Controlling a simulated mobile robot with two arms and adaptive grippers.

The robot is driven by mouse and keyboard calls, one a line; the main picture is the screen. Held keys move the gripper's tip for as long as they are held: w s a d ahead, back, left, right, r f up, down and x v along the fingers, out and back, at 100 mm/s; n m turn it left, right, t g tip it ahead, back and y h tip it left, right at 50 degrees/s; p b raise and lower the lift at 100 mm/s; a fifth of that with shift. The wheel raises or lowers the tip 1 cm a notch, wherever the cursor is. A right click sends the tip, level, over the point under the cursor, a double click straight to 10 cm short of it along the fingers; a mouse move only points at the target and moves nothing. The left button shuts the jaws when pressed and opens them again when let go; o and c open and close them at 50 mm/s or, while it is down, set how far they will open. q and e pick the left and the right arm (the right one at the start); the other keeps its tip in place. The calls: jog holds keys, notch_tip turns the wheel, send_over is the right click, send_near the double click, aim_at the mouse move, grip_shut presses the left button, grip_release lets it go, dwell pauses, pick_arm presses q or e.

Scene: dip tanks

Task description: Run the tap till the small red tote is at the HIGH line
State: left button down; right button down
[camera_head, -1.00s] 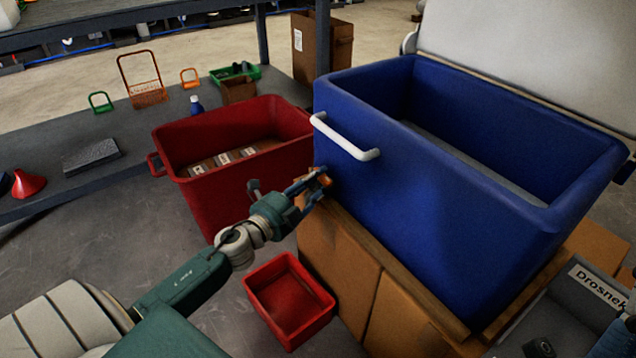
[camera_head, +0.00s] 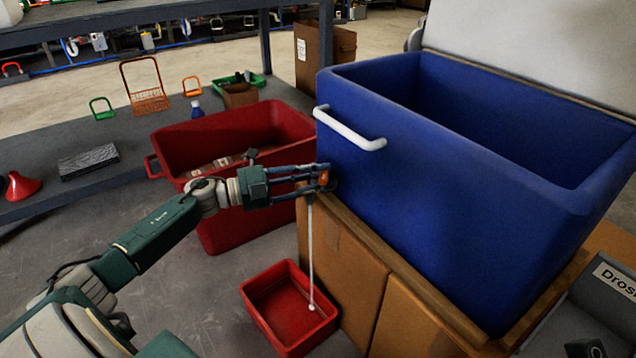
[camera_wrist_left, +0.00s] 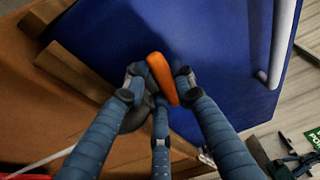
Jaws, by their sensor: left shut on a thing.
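My left gripper (camera_head: 322,178) is shut on the orange tap handle (camera_wrist_left: 161,78), low on the near wall of the blue tank (camera_head: 440,210). The fingers hide much of the tap. A thin pale stream (camera_head: 311,250) falls from the tap into the small red tote (camera_head: 308,337) on the floor below. The stream lands inside, near the tote's right side. The tote's inside looks dark red; I cannot make out the HIGH line or the liquid level. My right gripper is not in view.
The blue tank stands on a wooden frame with brown boxes (camera_head: 345,270) under it. A large red tote (camera_head: 225,225) stands behind my left forearm. A grey table (camera_head: 60,135) holds wire baskets, a red funnel and a dark block. The floor left of the small tote is bare.

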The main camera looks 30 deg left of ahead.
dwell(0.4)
pick_arm(q)
jog(key=c, duration=1.4)
grip_release()
jog(key=v, duration=1.2)
jog(key=shift+a, duration=0.1)
